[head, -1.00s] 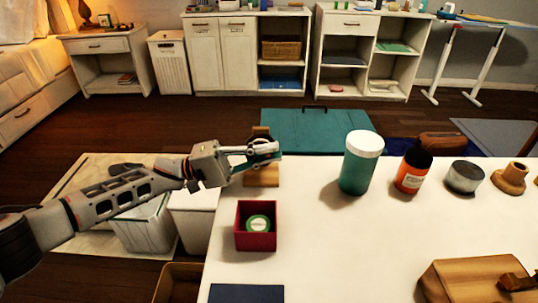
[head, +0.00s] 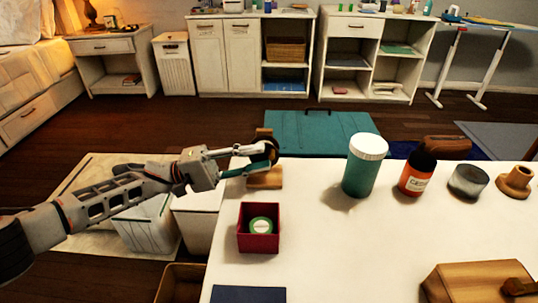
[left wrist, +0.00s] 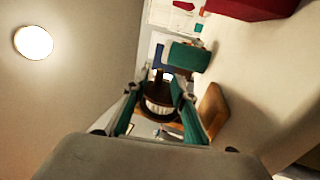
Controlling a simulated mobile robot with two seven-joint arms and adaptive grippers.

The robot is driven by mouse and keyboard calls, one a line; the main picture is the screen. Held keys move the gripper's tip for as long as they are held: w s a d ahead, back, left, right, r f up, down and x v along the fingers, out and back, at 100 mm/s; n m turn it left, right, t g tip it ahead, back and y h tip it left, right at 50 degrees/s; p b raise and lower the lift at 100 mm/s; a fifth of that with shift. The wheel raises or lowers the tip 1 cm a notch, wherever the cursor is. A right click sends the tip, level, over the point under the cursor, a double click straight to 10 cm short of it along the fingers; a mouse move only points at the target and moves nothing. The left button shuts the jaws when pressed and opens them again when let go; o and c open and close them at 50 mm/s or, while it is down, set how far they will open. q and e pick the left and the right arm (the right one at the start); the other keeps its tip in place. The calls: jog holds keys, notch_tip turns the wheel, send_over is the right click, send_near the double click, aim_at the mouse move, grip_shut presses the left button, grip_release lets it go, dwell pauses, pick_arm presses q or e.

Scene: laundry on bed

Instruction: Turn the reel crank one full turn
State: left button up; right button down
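The reel (head: 268,149) is a dark round part on a wooden stand (head: 264,180) at the far left edge of the white table. My left gripper (head: 270,159) is at the reel from the left, its fingers spread with the dark part between them. The left wrist view also shows the dark reel (left wrist: 160,92) between the two green-padded fingers (left wrist: 155,92); I cannot tell whether they touch it. The crank handle cannot be made out apart from the reel and fingers. My right gripper is in neither view.
A red box (head: 259,243) holding a green-and-white round item stands in front of the reel. A teal jar (head: 360,174), an orange bottle (head: 416,175) and a metal tin (head: 467,182) stand to the right. The middle of the white table (head: 350,240) is clear.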

pick_arm(q)
jog(key=v, duration=0.8)
jog(key=shift+o, duration=0.2)
